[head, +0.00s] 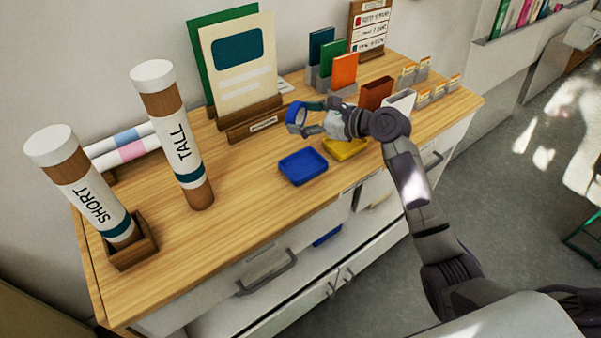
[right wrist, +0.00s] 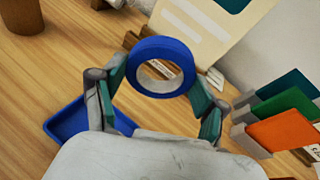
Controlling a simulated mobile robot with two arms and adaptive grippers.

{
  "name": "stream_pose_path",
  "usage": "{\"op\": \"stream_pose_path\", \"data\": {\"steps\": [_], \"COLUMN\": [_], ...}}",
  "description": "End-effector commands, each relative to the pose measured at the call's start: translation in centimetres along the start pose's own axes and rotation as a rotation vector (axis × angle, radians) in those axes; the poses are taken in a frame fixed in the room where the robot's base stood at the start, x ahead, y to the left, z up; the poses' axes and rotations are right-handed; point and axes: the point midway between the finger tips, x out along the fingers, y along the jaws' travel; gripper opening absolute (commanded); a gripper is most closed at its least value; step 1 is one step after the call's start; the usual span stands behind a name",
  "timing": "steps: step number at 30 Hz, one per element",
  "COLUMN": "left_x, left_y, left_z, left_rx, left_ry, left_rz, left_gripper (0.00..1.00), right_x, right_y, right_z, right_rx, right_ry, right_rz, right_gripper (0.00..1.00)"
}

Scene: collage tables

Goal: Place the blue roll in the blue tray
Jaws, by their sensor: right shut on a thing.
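The blue roll (head: 293,113), a ring of tape with a pale core, is held above the table by my right gripper (head: 312,115). In the right wrist view the roll (right wrist: 158,47) sits between the two teal-padded fingers, which are shut on it. The blue tray (head: 302,166) lies flat and empty on the wooden table, below and in front of the roll. In the right wrist view part of the tray (right wrist: 68,122) shows at the left, partly hidden by the gripper. My left gripper is not in view.
A yellow tray (head: 346,149) lies beside the blue tray, partly under my right arm. Behind stands a card holder (head: 256,123) with large cards. Tall tubes (head: 171,130) stand at left. Colored booklets (head: 344,70) stand at the back. The wood left of the blue tray is clear.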

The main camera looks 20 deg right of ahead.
Motion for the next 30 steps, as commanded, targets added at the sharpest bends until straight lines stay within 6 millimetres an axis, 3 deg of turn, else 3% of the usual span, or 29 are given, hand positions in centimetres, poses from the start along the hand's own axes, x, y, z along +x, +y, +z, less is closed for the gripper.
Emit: {"op": "stream_pose_path", "data": {"steps": [1,4,9,11,22,30], "left_x": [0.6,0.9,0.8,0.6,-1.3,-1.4], "left_y": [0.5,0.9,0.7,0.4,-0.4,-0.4], "left_z": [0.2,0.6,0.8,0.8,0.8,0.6], "left_rx": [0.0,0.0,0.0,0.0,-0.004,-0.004], "left_ry": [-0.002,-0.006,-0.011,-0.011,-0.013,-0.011], "left_rz": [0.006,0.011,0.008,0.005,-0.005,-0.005], "left_gripper": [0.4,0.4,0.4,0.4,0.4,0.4], "right_x": [0.4,0.8,0.7,0.4,-2.3,-2.9], "right_y": [-2.0,-4.5,-5.7,-5.1,2.8,5.1], "right_z": [0.6,1.6,2.0,1.7,-2.8,-4.4], "right_rx": [-0.001,0.007,0.016,0.016,0.019,0.017], "right_ry": [-0.006,-0.013,-0.016,-0.016,-0.016,-0.019], "right_rz": [-0.01,-0.019,-0.028,-0.028,-0.027,-0.029], "right_gripper": [0.36,0.36,0.36,0.36,0.36,0.36]}}
